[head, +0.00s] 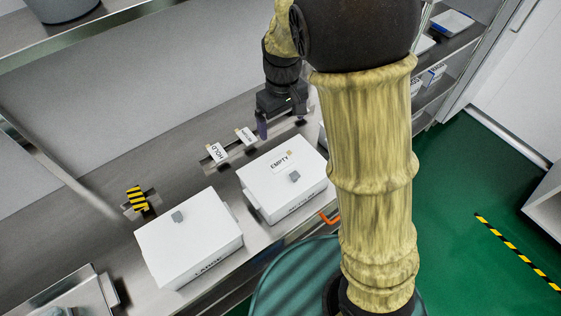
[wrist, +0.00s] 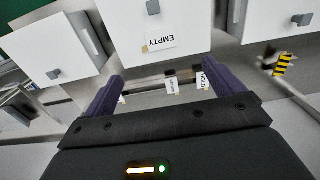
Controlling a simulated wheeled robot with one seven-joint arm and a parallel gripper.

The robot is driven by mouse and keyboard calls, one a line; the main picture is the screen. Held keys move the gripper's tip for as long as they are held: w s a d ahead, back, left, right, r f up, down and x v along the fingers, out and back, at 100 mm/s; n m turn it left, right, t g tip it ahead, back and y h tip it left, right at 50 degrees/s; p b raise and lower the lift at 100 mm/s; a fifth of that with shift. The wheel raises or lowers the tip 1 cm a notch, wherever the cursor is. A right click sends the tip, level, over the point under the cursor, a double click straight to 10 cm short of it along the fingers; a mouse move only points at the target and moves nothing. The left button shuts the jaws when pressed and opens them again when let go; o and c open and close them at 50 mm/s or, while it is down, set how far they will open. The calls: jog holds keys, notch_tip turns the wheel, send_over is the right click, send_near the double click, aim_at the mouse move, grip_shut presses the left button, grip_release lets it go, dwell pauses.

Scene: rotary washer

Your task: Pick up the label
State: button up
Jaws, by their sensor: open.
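Several white labels are in view, and I cannot tell which one the task means. The EMPTY label (head: 279,160) lies on top of a white box (head: 262,185); it also shows in the wrist view (wrist: 161,43). The HOLD label (head: 217,151) and a smaller-lettered label (head: 246,135) stand in a metal rack behind that box. In the wrist view the HOLD label (wrist: 202,80) is near the right finger, and the smaller-lettered one (wrist: 171,86) is between the fingers in the picture. My gripper (head: 281,126) is open and empty, above the counter near the rack's right end.
A second white box (head: 190,240), marked LARGE, stands at the front left. A yellow-and-black striped block (head: 138,199) sits on the counter behind it. A metal tray (head: 62,298) is at lower left. A shelf (head: 85,38) runs above the counter.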

jog(key=p, duration=0.3)
send_over(280, 163)
jog(key=f, duration=1.2)
jog(key=shift+s+d+f, duration=0.1)
jog(key=shift+s+d, duration=0.05)
jog(key=shift+d, duration=0.1)
jog(key=shift+a+f+p, duration=0.1)
jog(key=shift+f+p, duration=0.5)
jog(key=shift+f, duration=0.15)
jog(key=shift+w+a+f+p, duration=0.1)
jog(key=shift+f+p, duration=0.1)
jog(key=shift+f, duration=0.4)
jog(key=shift+w+d+f+p, duration=0.1)
jog(key=shift+f+p, duration=0.15)
jog(key=shift+f, duration=0.4)
jog(key=shift+w+a+f+p, duration=0.1)
jog(key=shift+f+p, duration=0.1)
jog(key=shift+f, duration=0.4)
jog(key=shift+f, duration=0.1)
jog(key=c, duration=1.1)
jog(key=shift+c, duration=0.2)
